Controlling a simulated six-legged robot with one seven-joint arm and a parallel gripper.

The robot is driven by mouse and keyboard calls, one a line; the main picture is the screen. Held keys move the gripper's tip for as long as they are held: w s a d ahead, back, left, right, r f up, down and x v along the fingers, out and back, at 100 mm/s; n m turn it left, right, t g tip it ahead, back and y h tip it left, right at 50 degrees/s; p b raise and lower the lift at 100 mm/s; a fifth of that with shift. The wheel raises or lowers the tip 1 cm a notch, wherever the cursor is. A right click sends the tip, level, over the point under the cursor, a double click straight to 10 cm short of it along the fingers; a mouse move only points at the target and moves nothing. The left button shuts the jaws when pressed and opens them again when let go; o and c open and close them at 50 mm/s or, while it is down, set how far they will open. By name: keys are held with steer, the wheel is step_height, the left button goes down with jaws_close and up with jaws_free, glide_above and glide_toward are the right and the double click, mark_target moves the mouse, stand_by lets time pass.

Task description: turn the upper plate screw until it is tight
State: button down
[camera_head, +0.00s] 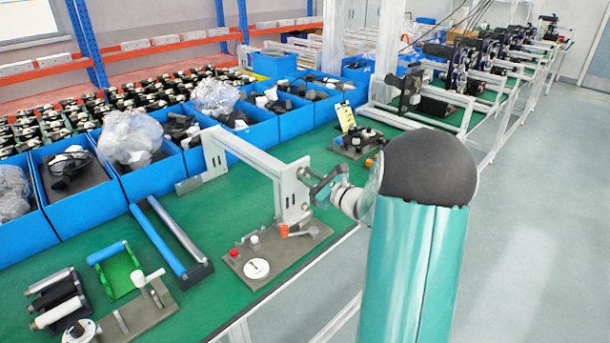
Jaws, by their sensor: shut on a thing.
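A grey metal fixture stands on the green bench, with an upright plate (291,193) at its right end and a long beam running back left from it. My gripper (316,183), dark and small in this view, is at the right side of the plate's upper part. Its jaws are shut on the upper plate screw, which the fingers mostly hide. How far the screw sits in the plate cannot be told. My teal and black arm fills the front right.
The fixture's base plate (272,262) carries an orange-handled lever (300,231) and a white dial (256,268). Blue bins (243,138) line the back. A small device (356,140) stands behind my gripper. The floor at right is clear.

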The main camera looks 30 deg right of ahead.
steer(key=m, duration=0.8)
steer(key=shift+w, duration=0.1)
steer(key=c, duration=1.4)
jaws_free()
steer(key=shift+c, duration=0.2)
steer(key=n, duration=0.4)
steer(key=shift+n, duration=0.3)
steer(key=n, duration=0.4)
steer(key=shift+n, duration=0.4)
steer(key=shift+c, duration=0.2)
